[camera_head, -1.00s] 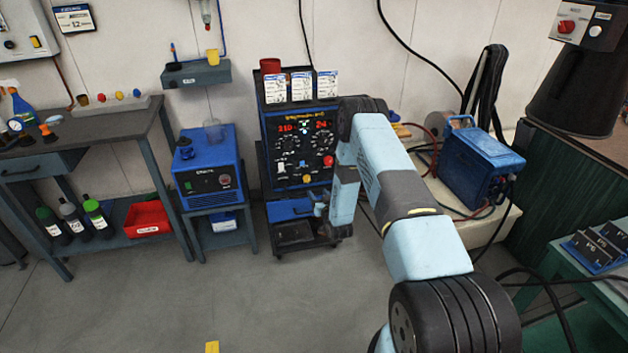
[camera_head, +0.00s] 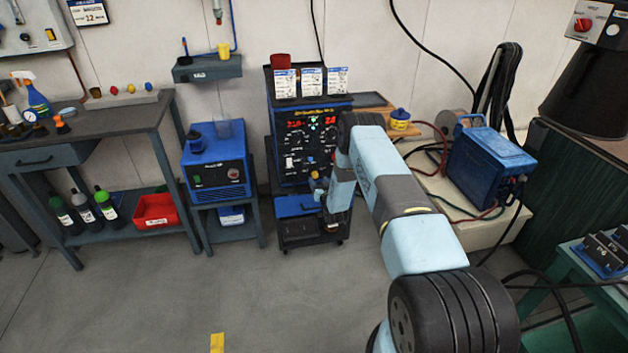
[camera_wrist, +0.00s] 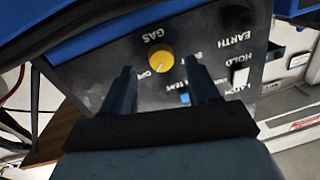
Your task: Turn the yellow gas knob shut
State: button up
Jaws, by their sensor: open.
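The yellow gas knob (camera_wrist: 160,58) sits on the dark front panel (camera_wrist: 215,60) of the welding machine, beside the label "GAS", in the wrist view. The same machine (camera_head: 268,140) stands against the back wall in the head view, with red displays and several knobs. My gripper (camera_wrist: 160,78) is open. Its two fingers point at the panel, one on each side of the knob in the picture. I cannot tell how far the fingertips are from the knob or whether they touch. In the head view my gripper (camera_head: 318,188) is at the machine's lower front, partly hidden by my arm.
A blue box unit (camera_head: 215,168) stands on a small stand to the left. A blue machine (camera_head: 488,165) with cables sits on a pale bench to the right. A workbench (camera_head: 100,140) with bottles is at far left.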

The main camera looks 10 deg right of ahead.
aim_at(316, 176)
jog(key=shift+w+a, duration=0.2)
jog(key=shift+w, duration=1.35)
jog(key=shift+c, duration=0.3)
